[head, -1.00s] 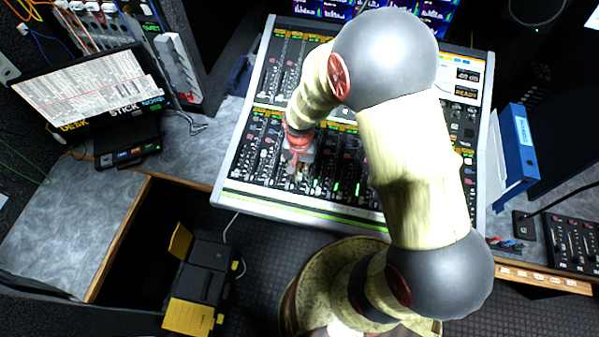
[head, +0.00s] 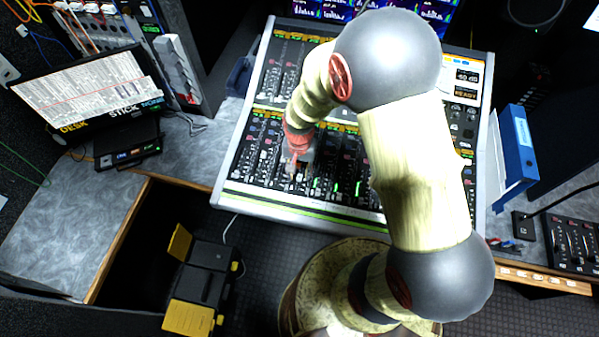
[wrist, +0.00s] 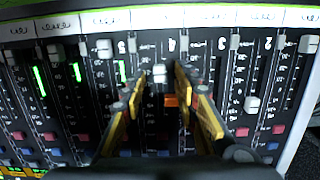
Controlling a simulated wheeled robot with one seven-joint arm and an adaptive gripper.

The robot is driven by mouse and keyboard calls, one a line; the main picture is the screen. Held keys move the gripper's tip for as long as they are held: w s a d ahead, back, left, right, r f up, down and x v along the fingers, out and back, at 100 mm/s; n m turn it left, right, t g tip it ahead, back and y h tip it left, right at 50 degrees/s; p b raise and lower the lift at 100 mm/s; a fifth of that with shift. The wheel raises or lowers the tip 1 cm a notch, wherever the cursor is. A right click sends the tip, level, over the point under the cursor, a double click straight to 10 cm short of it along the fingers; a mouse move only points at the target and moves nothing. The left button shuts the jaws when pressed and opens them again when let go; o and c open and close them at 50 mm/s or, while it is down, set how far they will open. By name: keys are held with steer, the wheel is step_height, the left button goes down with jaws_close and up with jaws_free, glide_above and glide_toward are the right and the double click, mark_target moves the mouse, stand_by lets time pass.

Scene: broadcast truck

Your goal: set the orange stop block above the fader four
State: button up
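In the head view my gripper (head: 295,168) is low over the mixing console (head: 228,190); the block cannot be made out there.
Neighbouring fader caps (wrist: 252,104) stand close on both sides of the fingers. A blue binder (head: 519,143) stands at the console's right. A tilted screen (head: 88,88) is at the left. An open black and yellow case (head: 203,285) is on the floor.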

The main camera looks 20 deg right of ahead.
mark_target(300, 177)
step_height(300, 177, up, 11)
steer(key=shift+r, duration=0.15)
stand_by(0.4)
stand_by(0.4)
steer(key=s+r+n+t, duration=0.2)
steer(key=s+r, duration=0.5)
steer(key=r, duration=0.4)
steer(key=s+r+n+t, duration=0.3)
steer(key=s+r+n, duration=0.2)
steer(key=r, duration=0.7)
steer(key=s, duration=0.2)
steer(key=shift+s+a+t, duration=0.3)
steer(key=shift+s, duration=0.1)
